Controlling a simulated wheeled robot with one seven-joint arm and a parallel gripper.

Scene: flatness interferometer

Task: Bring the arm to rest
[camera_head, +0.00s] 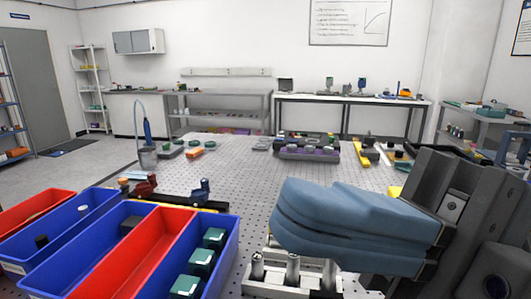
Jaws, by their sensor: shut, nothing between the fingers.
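My gripper (284,218) fills the lower right of the head view. Its thick blue-grey fingers lie together, one over the other, and point left with nothing seen between them. The dark grey body of my arm (470,205) runs out of the frame at the right edge. The fingers appear in front of the perforated optical table (240,165). They hide part of its right side. The height of the fingers above the table cannot be told.
Blue and red bins (215,275) stand at lower left, with several green-topped blocks in one. A metal post fixture (275,275) shows just below the fingers. A purple-based rack (308,153) stands farther back. The table's middle is largely clear.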

